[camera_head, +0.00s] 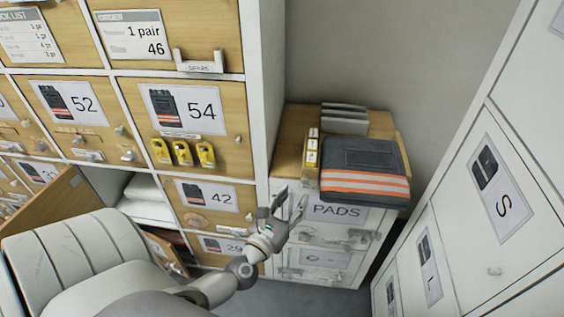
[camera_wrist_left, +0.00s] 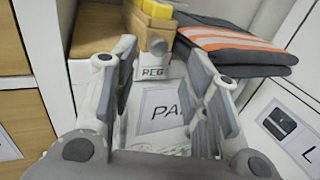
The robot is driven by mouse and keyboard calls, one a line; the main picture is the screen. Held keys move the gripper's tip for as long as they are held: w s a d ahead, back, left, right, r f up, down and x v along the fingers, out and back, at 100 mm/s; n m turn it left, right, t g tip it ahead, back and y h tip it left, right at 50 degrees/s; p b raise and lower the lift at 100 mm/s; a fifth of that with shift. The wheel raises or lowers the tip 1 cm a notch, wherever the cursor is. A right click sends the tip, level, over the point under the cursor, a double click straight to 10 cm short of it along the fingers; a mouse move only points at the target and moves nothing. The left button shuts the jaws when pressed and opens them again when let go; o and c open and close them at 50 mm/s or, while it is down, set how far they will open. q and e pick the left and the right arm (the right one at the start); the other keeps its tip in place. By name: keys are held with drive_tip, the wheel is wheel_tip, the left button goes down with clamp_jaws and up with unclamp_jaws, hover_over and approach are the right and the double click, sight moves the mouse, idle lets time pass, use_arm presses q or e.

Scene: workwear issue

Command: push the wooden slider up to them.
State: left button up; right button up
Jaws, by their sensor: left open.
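The wooden slider (camera_head: 306,177) appears to be the light wooden block with a round knob at the front left of the cabinet top. It also shows in the left wrist view (camera_wrist_left: 139,27), beyond my fingers. Yellow-and-white small boxes (camera_head: 312,150) stand in a row just behind it; their yellow tops show in the left wrist view (camera_wrist_left: 157,8). Whether slider and boxes touch I cannot tell. My left gripper (camera_head: 289,204) is open and empty, in front of the cabinet and lower than the slider. It also shows in the left wrist view (camera_wrist_left: 160,62). My right gripper is not in view.
Folded dark workwear with orange stripes (camera_head: 365,182) lies right of the slider, overhanging the cabinet front. The PADS cabinet (camera_head: 337,213) stands between the wooden locker wall (camera_head: 228,101) and white lockers (camera_head: 498,192). An open locker door (camera_head: 58,207) juts out left.

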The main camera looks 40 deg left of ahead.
use_arm(q)
drive_tip(key=s, duration=0.4)
drive_tip(key=s+d, duration=0.1)
drive_tip(key=shift+s, duration=0.4)
drive_tip(key=s+d+f+m+g+h, duration=0.1)
drive_tip(key=s+f+m+g, duration=0.15)
drive_tip(key=f+m, duration=0.6)
drive_tip(key=s+d+f+m+g+h+p, duration=0.1)
drive_tip(key=s+d+f+m+g, duration=0.15)
drive_tip(key=f+m, duration=0.6)
drive_tip(key=s+d+f+m+g+h, duration=0.1)
drive_tip(key=s+f+m+g+h, duration=0.3)
drive_tip(key=f, duration=0.8)
drive_tip(key=s+d+f+m+g+y, duration=0.1)
drive_tip(key=s+f+m+g, duration=0.3)
drive_tip(key=s+f+m, duration=0.4)
drive_tip(key=s+d+f+m+g+y, duration=0.1)
drive_tip(key=s+f+m+g+y, duration=0.1)
drive_tip(key=s+f+m, duration=0.7)
drive_tip(key=s+m+g, duration=0.1)
drive_tip(key=s+m, duration=0.1)
drive_tip(key=s, duration=0.4)
drive_tip(key=shift+s+g+p, duration=0.25)
drive_tip(key=shift+g+p, duration=0.1)
drive_tip(key=shift+g, duration=0.05)
